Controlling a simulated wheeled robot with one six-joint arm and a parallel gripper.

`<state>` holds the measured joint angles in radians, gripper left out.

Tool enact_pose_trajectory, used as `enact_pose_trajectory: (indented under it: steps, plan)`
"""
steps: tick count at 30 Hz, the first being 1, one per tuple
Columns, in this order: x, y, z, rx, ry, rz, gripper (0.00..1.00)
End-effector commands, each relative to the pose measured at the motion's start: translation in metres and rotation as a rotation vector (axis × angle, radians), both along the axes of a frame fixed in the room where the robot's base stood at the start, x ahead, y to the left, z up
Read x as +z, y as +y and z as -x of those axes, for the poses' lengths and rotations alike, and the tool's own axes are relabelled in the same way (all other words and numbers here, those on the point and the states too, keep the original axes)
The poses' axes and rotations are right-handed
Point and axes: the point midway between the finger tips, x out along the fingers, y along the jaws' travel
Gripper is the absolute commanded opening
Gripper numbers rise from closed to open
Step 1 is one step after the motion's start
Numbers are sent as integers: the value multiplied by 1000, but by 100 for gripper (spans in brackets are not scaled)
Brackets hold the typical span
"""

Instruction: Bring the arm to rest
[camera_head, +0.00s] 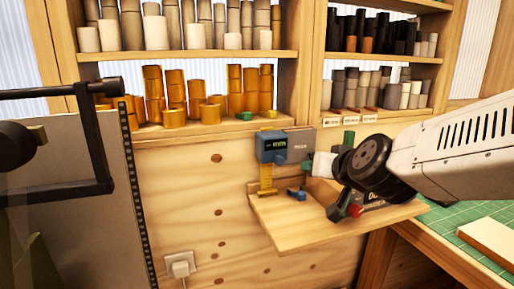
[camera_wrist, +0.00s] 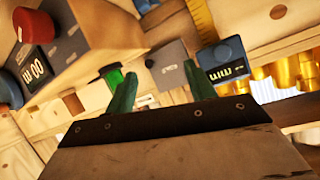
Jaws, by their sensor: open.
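My arm (camera_head: 462,150) reaches in from the right in the head view, with its dark wrist in front of a small wooden wall shelf. My gripper (camera_head: 328,152) is partly hidden by the wrist. In the wrist view my gripper (camera_wrist: 157,85) shows two green fingers spread apart with nothing held between them. A blue gauge with a digital display (camera_head: 271,147) stands just left of my gripper, and it also shows in the wrist view (camera_wrist: 222,60), close by the right finger. I cannot tell whether they touch.
The small wooden shelf (camera_head: 283,232) carries a yellow ruler, a blue piece and a red-knobbed device (camera_head: 355,210). Racks of gold foil rolls (camera_head: 152,92) and dark rolls (camera_head: 366,87) stand behind. A green mat (camera_head: 490,232) lies at right. A grey panel (camera_head: 75,200) stands left.

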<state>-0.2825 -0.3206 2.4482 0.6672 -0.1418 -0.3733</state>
Motion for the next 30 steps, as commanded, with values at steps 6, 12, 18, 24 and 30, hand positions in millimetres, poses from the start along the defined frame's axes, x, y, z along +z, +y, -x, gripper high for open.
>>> enact_pose_trajectory:
  steps: [6, 12, 18, 24, 30]
  plan:
    - [-27, -25, 96, 164, 349, 57, 55]
    - [-53, -74, 198, 143, 713, 164, 55]
    - [-61, -110, 263, 57, 938, 232, 55]
    - [-62, -117, 277, 33, 991, 246, 55]
    - [-62, -117, 277, 36, 989, 245, 55]
